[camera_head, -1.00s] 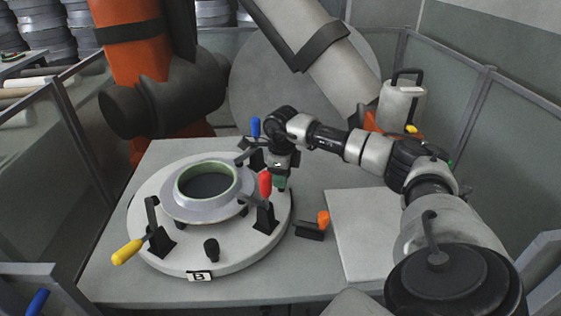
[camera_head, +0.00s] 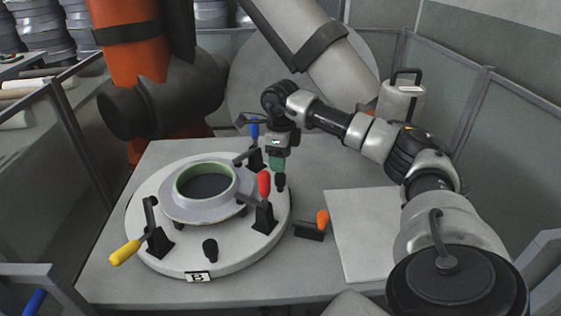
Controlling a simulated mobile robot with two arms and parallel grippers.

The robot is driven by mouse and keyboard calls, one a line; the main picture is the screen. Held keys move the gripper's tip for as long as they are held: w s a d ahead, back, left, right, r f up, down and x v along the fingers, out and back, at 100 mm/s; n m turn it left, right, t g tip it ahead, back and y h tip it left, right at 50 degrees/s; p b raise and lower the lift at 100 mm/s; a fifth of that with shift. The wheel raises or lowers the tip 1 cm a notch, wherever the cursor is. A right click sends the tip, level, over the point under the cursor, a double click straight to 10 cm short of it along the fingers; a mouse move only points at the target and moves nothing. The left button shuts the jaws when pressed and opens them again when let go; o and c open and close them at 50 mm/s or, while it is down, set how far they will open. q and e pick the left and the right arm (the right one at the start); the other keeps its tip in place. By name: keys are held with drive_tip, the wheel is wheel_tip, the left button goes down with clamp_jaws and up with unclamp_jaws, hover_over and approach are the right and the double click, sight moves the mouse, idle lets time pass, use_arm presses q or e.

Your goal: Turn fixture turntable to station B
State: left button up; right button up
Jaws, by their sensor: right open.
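The round white fixture turntable (camera_head: 225,262) sits on the grey table and carries a ring-shaped mould (camera_head: 168,205) with a green inner rim. A plate marked B (camera_head: 197,277) is on its front edge. Toggle clamps with yellow (camera_head: 125,252), red (camera_head: 264,184) and blue (camera_head: 254,131) handles stand around the mould. One black knob (camera_head: 210,250) stands at the front of the turntable, another (camera_head: 280,183) at its right rim. My right gripper (camera_head: 278,171) points down, open, just above the right knob, apparently clear of it. My left gripper is out of view.
A small orange-handled clamp or stop (camera_head: 310,231) stands on the table right of the turntable. A pale flat panel (camera_head: 358,235) lies farther right. A white canister (camera_head: 401,105) stands behind. Fence panels (camera_head: 515,130) enclose the sides.

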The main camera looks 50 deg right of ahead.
wheel_tip(320, 180, up, 4)
drive_tip(key=shift+r, duration=0.2)
idle(0.5)
